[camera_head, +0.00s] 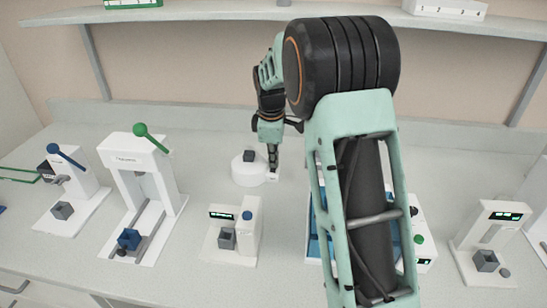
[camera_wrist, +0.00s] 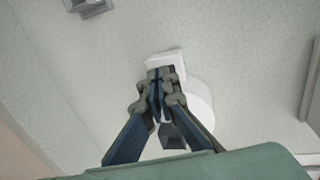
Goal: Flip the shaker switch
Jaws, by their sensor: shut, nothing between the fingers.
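The shaker appears to be the small white round device (camera_head: 247,173) on the bench at the centre, with a dark square holder (camera_head: 249,156) on top. A small white block (camera_head: 272,177) juts from its front right side. My gripper (camera_head: 273,168) points down at this block, with its fingers shut and empty. In the wrist view my gripper (camera_wrist: 160,76) covers part of the white block (camera_wrist: 166,59), and the round body (camera_wrist: 199,103) shows to the right. The switch itself is hidden behind the fingertips. I cannot tell whether they touch it.
A white device with a grey cup (camera_head: 227,238) stands in front of the shaker. A white press with a green knob (camera_head: 140,130) stands to the left. A blue rack (camera_head: 314,240) is partly behind my arm. Another white device (camera_head: 487,240) is at the right.

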